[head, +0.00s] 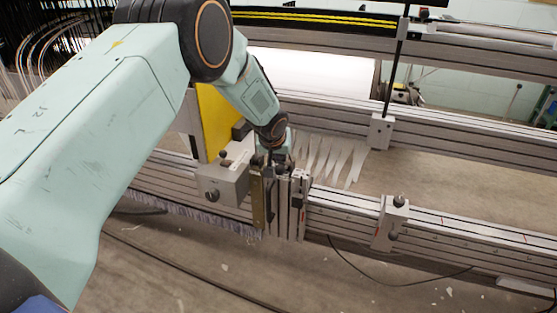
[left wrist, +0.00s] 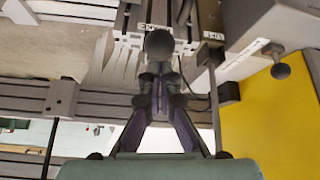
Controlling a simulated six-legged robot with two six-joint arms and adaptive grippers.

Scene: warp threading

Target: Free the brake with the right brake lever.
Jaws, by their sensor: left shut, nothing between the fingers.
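My left gripper (head: 274,160) is low over the front rail, at the group of upright metal plates beside the grey box. In the left wrist view the left gripper (left wrist: 158,82) has its fingers together with nothing between them. A black ball knob (left wrist: 159,43) shows just beyond the fingertips; I cannot tell whether they touch it. It may be the end of a brake lever, but its stem is hidden and I cannot tell whether it is the right one. In the head view the gripper and wrist hide this spot. My right gripper is not in view.
A grey box (head: 223,186) with black knobs and a yellow panel (head: 214,120) stand left of the gripper. A clamp (head: 391,224) with a dark knob sits farther right on the front rail (head: 450,233). White strips (head: 335,158) fan out behind. A dark cable lies on the floor.

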